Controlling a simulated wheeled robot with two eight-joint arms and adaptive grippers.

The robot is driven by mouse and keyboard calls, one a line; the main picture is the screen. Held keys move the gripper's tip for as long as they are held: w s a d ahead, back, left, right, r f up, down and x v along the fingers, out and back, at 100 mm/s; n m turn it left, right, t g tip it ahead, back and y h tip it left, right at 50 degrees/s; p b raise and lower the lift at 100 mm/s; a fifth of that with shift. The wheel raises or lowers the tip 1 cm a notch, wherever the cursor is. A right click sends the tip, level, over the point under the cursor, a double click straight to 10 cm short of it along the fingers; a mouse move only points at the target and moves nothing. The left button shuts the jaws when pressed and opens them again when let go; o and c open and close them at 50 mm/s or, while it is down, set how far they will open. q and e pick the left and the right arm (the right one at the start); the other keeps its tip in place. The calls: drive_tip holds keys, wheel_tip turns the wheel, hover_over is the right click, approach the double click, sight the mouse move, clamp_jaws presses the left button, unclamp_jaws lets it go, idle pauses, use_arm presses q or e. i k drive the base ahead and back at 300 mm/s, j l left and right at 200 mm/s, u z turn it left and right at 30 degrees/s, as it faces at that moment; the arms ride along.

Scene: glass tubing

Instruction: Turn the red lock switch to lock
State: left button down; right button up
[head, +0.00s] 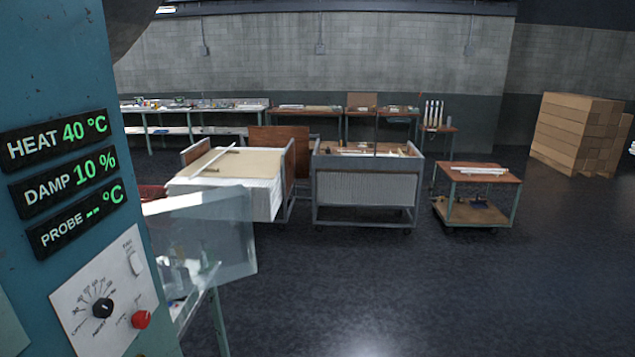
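A red round knob (141,319), likely the red lock switch, sits at the lower right of a white control plate (118,262) on the teal cabinet at the left. The small lettering around it is too small to read, so I cannot tell its setting. A black dial (103,308) with a printed scale is to its left. A small white switch (135,263) is above it. Neither of my grippers is in view.
The teal cabinet (60,80) fills the left side, with HEAT 40 °C, DAMP 10 % and PROBE readouts. A clear panel (215,240) juts out beside it. Carts (365,215) and a small trolley (480,183) stand beyond. Boxes (575,135) are stacked right. Floor at front right is clear.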

sight(140, 320)
drive_tip(key=u, duration=1.35)
drive_tip(key=i+l+z, duration=0.1)
drive_tip(key=l, duration=0.25)
drive_tip(key=i+l+z, duration=0.1)
drive_tip(key=i+l, duration=0.15)
drive_tip(key=l, duration=0.1)
